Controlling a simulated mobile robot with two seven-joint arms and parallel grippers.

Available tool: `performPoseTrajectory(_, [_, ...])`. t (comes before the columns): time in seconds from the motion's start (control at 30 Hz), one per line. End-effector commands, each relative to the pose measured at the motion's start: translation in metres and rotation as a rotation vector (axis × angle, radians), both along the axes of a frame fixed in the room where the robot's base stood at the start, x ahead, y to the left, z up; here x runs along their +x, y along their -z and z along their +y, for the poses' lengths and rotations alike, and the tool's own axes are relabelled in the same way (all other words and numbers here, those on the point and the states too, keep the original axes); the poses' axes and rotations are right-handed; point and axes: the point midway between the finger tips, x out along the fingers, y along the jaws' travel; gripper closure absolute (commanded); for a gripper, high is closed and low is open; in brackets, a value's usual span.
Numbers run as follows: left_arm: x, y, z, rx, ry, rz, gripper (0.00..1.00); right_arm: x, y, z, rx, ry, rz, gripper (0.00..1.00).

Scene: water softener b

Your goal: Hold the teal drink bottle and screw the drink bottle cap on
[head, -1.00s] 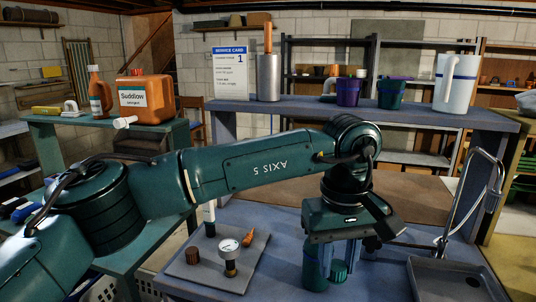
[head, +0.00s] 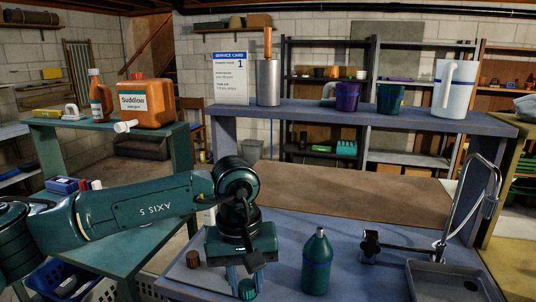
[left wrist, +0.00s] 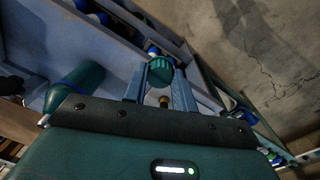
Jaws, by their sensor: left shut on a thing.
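The teal drink bottle (head: 316,272) stands upright on the blue bench in the head view, with a blue band and a narrow, pale-tipped top. Nothing holds it. My left gripper (head: 242,284) is to its left, apart from it, pointing down and shut on the green ribbed drink bottle cap (head: 247,290). In the left wrist view the cap (left wrist: 160,70) sits between the fingertips of the left gripper (left wrist: 160,82), and the bottle (left wrist: 75,86) lies off to the left. My right gripper is not in view.
A grey mat with a brown knob (head: 193,259) is partly hidden behind my left arm. A faucet (head: 480,200) and grey sink tray (head: 450,281) are right of the bottle. The raised shelf (head: 420,118) holds pots and a pitcher (head: 454,88).

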Motion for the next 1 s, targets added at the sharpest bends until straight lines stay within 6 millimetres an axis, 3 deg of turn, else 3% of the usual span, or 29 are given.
performPoseTrajectory(0.03, [-0.004,0.009,0.026,0.001,0.002,0.005,0.96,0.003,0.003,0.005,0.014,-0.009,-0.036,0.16])
performPoseTrajectory(0.2, [-0.025,0.035,0.092,0.007,0.035,0.004,0.96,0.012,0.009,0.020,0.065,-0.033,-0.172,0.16])
performPoseTrajectory(0.4, [-0.053,0.052,0.140,0.021,0.069,0.002,0.96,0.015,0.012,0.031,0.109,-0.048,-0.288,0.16])
performPoseTrajectory(0.6, [-0.066,0.058,0.157,0.027,0.084,0.002,0.96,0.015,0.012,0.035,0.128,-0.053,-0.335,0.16])
performPoseTrajectory(1.0, [-0.066,0.056,0.157,0.028,0.084,0.002,0.96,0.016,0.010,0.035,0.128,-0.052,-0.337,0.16])
